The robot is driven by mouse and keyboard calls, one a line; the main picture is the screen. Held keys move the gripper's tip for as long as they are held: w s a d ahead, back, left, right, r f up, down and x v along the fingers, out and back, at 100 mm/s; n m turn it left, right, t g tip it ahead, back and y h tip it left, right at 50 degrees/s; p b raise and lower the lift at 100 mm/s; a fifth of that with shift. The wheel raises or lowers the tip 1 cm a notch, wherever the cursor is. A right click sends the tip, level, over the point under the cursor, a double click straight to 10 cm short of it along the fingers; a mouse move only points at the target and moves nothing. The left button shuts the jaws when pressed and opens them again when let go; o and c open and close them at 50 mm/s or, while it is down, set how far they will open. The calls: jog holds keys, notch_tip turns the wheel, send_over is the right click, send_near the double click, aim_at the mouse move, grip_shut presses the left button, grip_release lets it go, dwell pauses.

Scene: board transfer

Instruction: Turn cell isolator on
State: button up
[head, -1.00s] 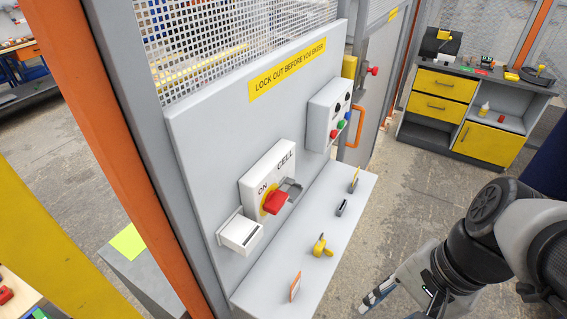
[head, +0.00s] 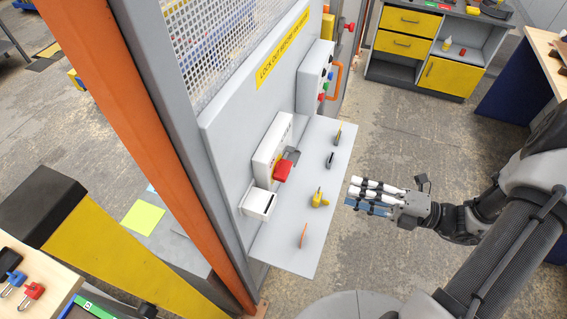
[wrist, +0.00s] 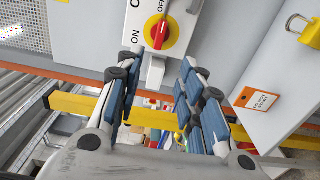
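The cell isolator (head: 272,146) is a white box on the grey panel, with a red rotary handle (head: 283,171). In the wrist view the red handle (wrist: 160,34) sits on a yellow disc, with ON and OFF printed beside it. The handle lies roughly in line with the OFF mark. A grey hasp (head: 292,154) is beside the handle. My gripper (head: 357,194) is to the right of the shelf in the head view, apart from the isolator. In the wrist view its fingers (wrist: 159,68) are spread with an empty gap, and the handle shows beyond the fingertips.
A white slotted box (head: 258,203) is below the isolator. The grey shelf (head: 275,245) juts out beneath, holding a yellow padlock (head: 319,200), an orange tag (head: 303,236) and small dark items. A button box (head: 315,75) is farther along the panel. Floor to the right is open.

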aim_at(289, 172)
jog(key=x, duration=1.7)
jog(key=shift+w+b, duration=0.3)
jog(key=shift+b, duration=0.05)
grip_shut()
